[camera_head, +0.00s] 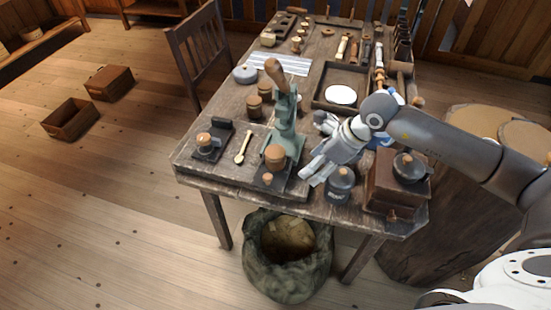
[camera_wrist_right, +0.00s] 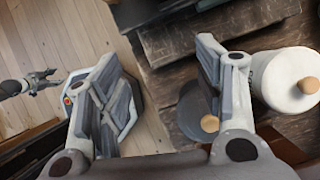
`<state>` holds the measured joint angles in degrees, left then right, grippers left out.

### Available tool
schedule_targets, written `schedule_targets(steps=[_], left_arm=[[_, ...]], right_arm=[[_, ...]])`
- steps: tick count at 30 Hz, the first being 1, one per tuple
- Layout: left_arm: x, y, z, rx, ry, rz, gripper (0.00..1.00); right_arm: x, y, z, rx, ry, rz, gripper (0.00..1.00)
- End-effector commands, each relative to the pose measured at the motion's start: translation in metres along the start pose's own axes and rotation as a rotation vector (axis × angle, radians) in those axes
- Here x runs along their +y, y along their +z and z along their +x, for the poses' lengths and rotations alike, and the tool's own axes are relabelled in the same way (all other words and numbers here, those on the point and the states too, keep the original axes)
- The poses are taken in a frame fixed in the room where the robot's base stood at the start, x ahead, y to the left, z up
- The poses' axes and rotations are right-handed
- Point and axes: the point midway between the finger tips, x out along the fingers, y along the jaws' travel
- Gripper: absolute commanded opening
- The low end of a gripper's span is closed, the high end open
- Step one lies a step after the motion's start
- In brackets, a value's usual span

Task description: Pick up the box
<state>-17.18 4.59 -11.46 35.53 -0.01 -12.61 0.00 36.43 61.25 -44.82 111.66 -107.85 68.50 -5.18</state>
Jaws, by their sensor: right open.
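Several boxes are in the head view, and I cannot tell which is the task's. A brown wooden box (camera_head: 382,190) stands at the table's near right corner with a dark lidded pot on it. A closed brown box (camera_head: 109,83) and an open-topped one (camera_head: 70,119) are on the floor at far left. My right gripper (camera_head: 312,168) is open over the table, left of the corner box, with nothing seen held; its spread fingers (camera_wrist_right: 155,55) show in the right wrist view. A small dark claw shape (camera_wrist_right: 32,83) there looks like my left gripper; its jaws are unclear.
A dark jar (camera_head: 340,183) stands close to my right gripper. A green press (camera_head: 285,125) stands left of it. A tray (camera_head: 325,102) and tools crowd the table (camera_head: 222,115). A sack (camera_head: 265,275) and a chair (camera_head: 200,55) are nearby. The left floor is mostly clear.

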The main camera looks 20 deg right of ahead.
Motion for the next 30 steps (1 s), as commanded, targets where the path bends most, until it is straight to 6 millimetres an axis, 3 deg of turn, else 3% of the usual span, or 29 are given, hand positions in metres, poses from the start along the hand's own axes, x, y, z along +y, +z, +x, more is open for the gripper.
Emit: schedule_targets(steps=[5,21,30], left_arm=[[0.000,0.000,-0.003,0.000,0.000,0.000,0.53],[0.000,-0.003,-0.034,0.000,0.000,0.000,0.53],[-0.001,-0.004,-0.040,0.000,0.000,0.000,0.53]], right_arm=[[-0.017,-0.008,-0.005,0.061,-0.052,-0.010,0.61],[-0.016,0.072,0.032,0.059,-0.047,-0.009,0.61],[-0.017,0.095,0.046,0.061,-0.048,-0.010,0.61]])
